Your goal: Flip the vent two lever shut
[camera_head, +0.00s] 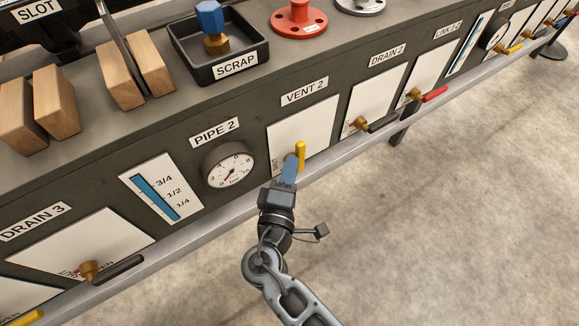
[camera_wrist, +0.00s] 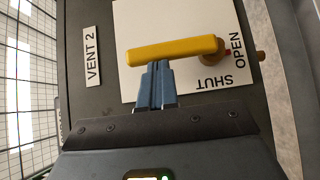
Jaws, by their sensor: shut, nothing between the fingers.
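The yellow vent two lever (camera_head: 300,150) points up from its brass pivot on a white plate below the VENT 2 label (camera_head: 304,91). In the wrist view the lever (camera_wrist: 165,51) runs left from its pivot toward the VENT 2 label (camera_wrist: 92,55). The words OPEN (camera_wrist: 237,50) and SHUT (camera_wrist: 214,83) are printed near the pivot. My gripper (camera_head: 290,165) is shut and empty. In the wrist view its blue fingertips (camera_wrist: 156,72) lie right at the side of the lever, near its middle; I cannot tell whether they touch.
The DRAIN 2 black lever (camera_head: 384,122) and a red lever (camera_head: 434,94) are to the right. The PIPE 2 gauge (camera_head: 229,164) is to the left. A metal rail (camera_head: 210,235) runs along the panel's lower edge. The floor in front is clear.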

